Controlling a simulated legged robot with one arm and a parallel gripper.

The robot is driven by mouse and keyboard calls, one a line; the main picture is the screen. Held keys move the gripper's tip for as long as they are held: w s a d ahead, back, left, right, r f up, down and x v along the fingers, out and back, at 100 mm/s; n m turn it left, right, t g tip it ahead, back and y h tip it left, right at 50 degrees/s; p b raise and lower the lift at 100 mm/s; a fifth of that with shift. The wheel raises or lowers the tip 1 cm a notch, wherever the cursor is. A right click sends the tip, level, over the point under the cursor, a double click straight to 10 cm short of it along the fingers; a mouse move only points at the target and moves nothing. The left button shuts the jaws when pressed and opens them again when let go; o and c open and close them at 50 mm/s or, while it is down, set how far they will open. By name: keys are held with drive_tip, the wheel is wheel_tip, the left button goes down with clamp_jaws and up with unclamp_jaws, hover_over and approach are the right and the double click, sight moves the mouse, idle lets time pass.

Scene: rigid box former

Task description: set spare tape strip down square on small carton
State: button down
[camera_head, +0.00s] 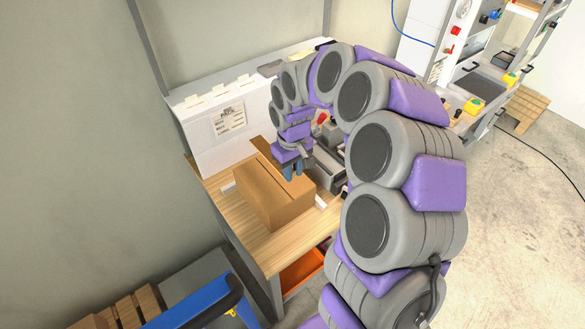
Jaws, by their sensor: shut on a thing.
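My gripper (291,174) is at the carton's right upper edge, pointing down. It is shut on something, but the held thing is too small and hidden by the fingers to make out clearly. I cannot tell whether it touches the carton. The spare tape strip cannot be made out apart from the fingers. My arm hides part of the bench to the right.
A white panel (203,150) with a label stands behind the carton. A grey device (327,172) sits right of the gripper. An orange bin (302,271) is under the bench. A blue rail (196,304) is at the front left. Bare bench shows in front of the carton.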

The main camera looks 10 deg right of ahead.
drive_tip(key=shift+a+f+b, duration=0.25)
drive_tip(key=shift+f+b, duration=0.05)
drive_tip(key=shift+f, duration=0.4)
wheel_tip(320, 180, down, 6)
drive_tip(key=b, duration=0.3)
drive_tip(key=shift+d+r, duration=0.1)
drive_tip(key=shift+d, duration=0.05)
drive_tip(key=shift+f, duration=0.55)
drive_tip(key=shift+f, duration=0.6)
drive_tip(key=c, duration=0.9)
unclamp_jaws()
drive_tip(key=shift+o, duration=0.2)
wheel_tip(320, 180, up, 17)
drive_tip(key=p, duration=0.2)
drive_tip(key=shift+w+a+r+p, duration=0.15)
drive_tip(key=shift+w+a+p, duration=0.05)
drive_tip(key=shift+p, duration=0.2)
